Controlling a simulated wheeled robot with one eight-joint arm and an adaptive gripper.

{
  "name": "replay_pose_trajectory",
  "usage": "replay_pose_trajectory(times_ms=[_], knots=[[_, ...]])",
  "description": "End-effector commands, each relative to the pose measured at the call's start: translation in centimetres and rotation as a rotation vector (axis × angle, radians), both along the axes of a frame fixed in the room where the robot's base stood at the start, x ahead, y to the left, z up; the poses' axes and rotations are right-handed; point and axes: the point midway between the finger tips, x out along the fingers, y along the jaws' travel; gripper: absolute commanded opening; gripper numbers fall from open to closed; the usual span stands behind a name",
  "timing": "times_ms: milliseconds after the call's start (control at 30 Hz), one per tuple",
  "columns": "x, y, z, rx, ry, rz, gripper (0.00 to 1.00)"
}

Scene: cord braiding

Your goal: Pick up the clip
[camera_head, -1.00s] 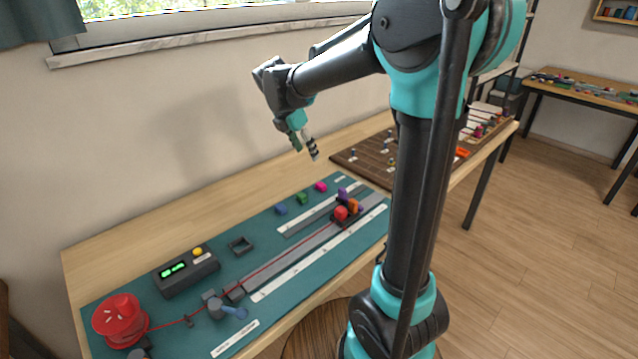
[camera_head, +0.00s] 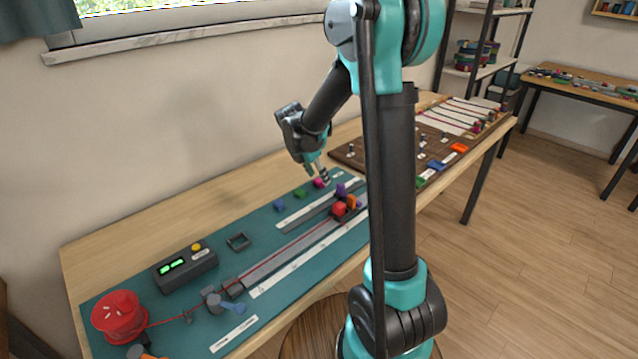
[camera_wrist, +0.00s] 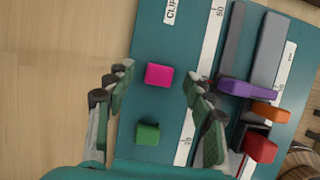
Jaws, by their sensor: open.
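Three small block-shaped clips lie in a row on the teal mat (camera_head: 262,228): a blue one (camera_head: 279,206), a green one (camera_head: 300,192) and a magenta one (camera_head: 318,183). In the wrist view the magenta clip (camera_wrist: 159,75) sits between my open fingers, a little ahead of them, and the green clip (camera_wrist: 147,134) lies nearer the palm side. My gripper (camera_head: 319,173) is open and empty above the mat, close to the magenta clip. The task does not say which clip is meant. The blue clip is not seen in the wrist view.
Purple (camera_wrist: 246,89), orange (camera_wrist: 270,113) and red (camera_wrist: 260,147) blocks stand right of my fingers beside the grey rail (camera_wrist: 270,50). A red spool (camera_head: 119,316), a dark box with a green display (camera_head: 185,268) and a brown board (camera_head: 350,160) share the table.

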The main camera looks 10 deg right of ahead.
Motion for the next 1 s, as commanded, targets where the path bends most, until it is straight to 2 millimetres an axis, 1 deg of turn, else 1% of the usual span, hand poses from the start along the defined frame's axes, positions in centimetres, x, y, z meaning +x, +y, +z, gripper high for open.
replay_pose_trajectory(times_ms=[33, 133, 400, 700, 1000], knots=[[0.17, -0.21, -0.59, 0.0, 0.0, -0.001, 0.53], [0.31, -0.43, -1.34, 0.0, 0.0, 0.0, 0.53], [0.33, -0.51, -1.55, 0.0, 0.0, 0.0, 0.53], [0.33, -0.5, -1.53, 0.0, 0.0, 0.0, 0.17], [0.33, -0.51, -1.48, 0.0, 0.0, 0.0, 0.17]])
